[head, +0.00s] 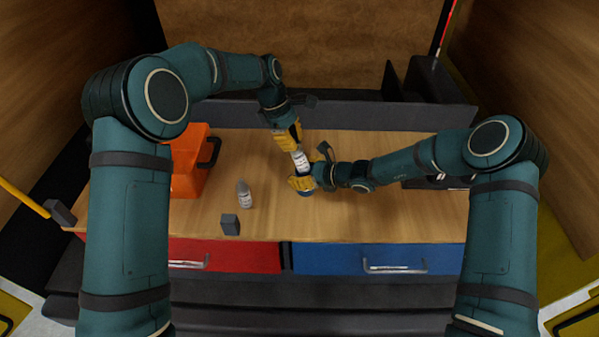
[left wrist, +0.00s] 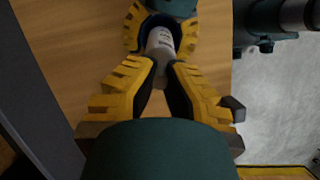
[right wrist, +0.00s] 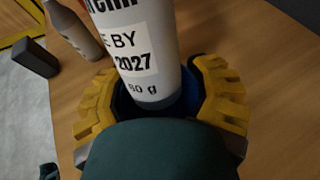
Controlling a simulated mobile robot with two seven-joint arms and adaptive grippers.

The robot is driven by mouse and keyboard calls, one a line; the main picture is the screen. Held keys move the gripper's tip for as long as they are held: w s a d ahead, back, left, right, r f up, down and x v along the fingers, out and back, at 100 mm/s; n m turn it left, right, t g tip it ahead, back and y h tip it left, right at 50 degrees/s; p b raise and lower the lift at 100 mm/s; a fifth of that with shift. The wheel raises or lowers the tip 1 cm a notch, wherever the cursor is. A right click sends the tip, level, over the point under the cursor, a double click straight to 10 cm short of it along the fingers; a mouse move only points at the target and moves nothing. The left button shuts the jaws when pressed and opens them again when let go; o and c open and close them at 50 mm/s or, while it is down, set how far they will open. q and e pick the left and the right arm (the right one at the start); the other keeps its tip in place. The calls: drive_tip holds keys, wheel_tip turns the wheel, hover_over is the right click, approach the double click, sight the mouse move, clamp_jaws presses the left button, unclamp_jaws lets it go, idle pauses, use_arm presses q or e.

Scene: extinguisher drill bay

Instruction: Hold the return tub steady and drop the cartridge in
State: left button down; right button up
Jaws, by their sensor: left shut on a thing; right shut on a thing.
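The white cartridge (head: 301,162) with a printed label is in my left gripper (head: 296,150), shut on its upper part and holding it slightly tilted. It also shows in the left wrist view (left wrist: 160,42). My right gripper (head: 303,184) is shut around the blue return tub (head: 307,194), which stands on the bench and is mostly hidden by the fingers. In the right wrist view the cartridge (right wrist: 140,50) has its lower end at the mouth of the tub (right wrist: 190,90). I cannot tell how far inside the end is.
A grey-white bottle (head: 245,196) and a small dark grey block (head: 230,225) stand left of the tub on the wooden bench (head: 400,215). An orange box (head: 187,170) stands at the left. Red (head: 225,255) and blue (head: 375,258) drawers are in front.

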use_arm(q)
drive_tip(key=shift+f, duration=0.25)
use_arm(e)
drive_tip(key=shift+s+f, duration=0.1)
drive_tip(key=shift+f, duration=0.15)
use_arm(q)
drive_tip(key=c, duration=1.1)
unclamp_jaws()
drive_tip(key=shift+o, duration=0.2)
drive_tip(key=v, duration=1.2)
use_arm(e)
drive_tip(key=o, duration=1.5)
drive_tip(key=shift+r, duration=0.1)
